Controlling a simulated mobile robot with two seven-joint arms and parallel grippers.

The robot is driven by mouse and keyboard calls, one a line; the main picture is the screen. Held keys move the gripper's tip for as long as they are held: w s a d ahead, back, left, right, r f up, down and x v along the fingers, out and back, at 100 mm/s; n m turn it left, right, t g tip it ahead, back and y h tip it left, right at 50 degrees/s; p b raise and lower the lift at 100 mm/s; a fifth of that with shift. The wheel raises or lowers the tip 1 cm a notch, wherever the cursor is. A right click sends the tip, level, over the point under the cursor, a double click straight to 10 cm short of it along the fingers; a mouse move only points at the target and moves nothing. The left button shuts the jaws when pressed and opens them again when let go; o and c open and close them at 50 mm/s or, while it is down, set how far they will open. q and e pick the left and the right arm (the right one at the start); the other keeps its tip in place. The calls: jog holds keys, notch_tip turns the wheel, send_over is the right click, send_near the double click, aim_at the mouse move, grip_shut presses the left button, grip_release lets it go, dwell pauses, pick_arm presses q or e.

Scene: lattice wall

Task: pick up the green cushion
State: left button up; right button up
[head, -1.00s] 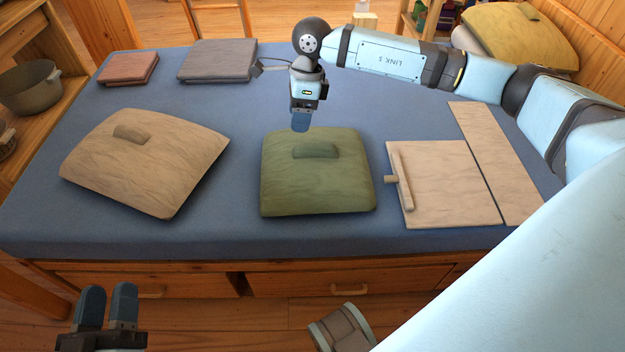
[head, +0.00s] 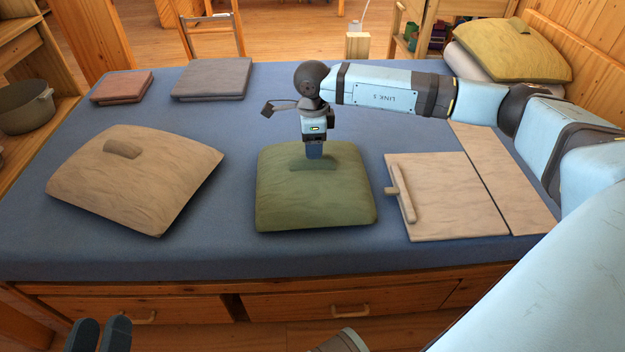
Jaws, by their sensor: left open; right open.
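The green cushion (head: 315,205) lies flat on the blue bed (head: 200,250), near its front middle. A raised green grip tab (head: 303,165) stands on its top.
A beige cushion (head: 135,185) lies left of the green one. Flat beige boards (head: 455,200) with a handle lie to the right. Folded cloths, brown (head: 122,86) and grey (head: 212,79), lie at the back left. A yellow cushion (head: 515,50) is at the back right.

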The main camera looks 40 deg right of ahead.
aim_at(312, 173)
notch_tip(312, 173, down, 4)
jog(key=shift+f+b, duration=0.25)
jog(key=shift+b, duration=0.3)
grip_shut()
pick_arm(q)
notch_tip(312, 173, down, 2)
jog(key=shift+d+f+g, duration=0.1)
jog(key=shift+g, duration=0.3)
pick_arm(e)
jog(key=shift+r, duration=0.1)
